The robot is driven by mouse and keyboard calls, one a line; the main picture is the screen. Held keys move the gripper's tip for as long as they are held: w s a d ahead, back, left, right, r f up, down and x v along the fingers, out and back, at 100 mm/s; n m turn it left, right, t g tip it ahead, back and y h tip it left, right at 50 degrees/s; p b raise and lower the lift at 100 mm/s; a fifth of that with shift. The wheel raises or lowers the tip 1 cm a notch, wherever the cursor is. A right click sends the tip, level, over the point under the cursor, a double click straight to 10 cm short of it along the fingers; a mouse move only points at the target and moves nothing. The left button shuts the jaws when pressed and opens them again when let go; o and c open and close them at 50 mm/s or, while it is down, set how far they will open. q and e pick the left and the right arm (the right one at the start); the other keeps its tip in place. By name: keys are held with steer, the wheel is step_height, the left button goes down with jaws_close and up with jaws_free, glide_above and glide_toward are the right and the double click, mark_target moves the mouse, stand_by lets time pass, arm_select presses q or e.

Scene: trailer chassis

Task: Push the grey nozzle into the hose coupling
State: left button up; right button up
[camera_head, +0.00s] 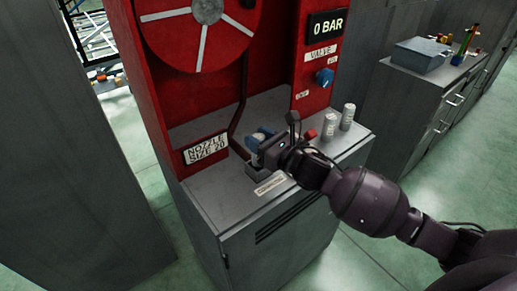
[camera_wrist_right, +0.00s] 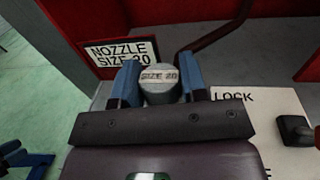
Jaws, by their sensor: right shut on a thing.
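My right gripper (camera_head: 261,142) is low over the grey worktop, beside the red cabinet's base. In the right wrist view its two blue fingers (camera_wrist_right: 160,80) are shut on the grey nozzle (camera_wrist_right: 159,73), one on each side. The nozzle's end bears a "SIZE 20" label. A dark brown hose (camera_head: 238,105) runs down the cabinet and ends close to the gripper; it also shows in the right wrist view (camera_wrist_right: 205,37). I cannot make out the hose coupling, nor whether the nozzle touches it.
A "NOZZLE SIZE 20" sign (camera_head: 206,149) stands left of the gripper. Two more grey nozzles (camera_head: 330,127) (camera_head: 348,117) stand at the worktop's right. A black lever (camera_wrist_right: 297,130) is by a "LOCK" plate (camera_wrist_right: 260,112). The gauge (camera_head: 328,24) reads 0 BAR, above a blue valve knob (camera_head: 325,77).

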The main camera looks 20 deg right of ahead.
step_height(320, 180, down, 3)
steer(key=shift+f, duration=0.2)
arm_select(q)
steer(key=shift+f, duration=0.2)
steer(key=shift+s, duration=0.1)
arm_select(e)
steer(key=shift+f, duration=0.1)
steer(key=o, duration=1)
arm_select(q)
steer(key=shift+s+f, duration=0.2)
steer(key=shift+f, duration=0.1)
arm_select(e)
steer(key=shift+o, duration=0.2)
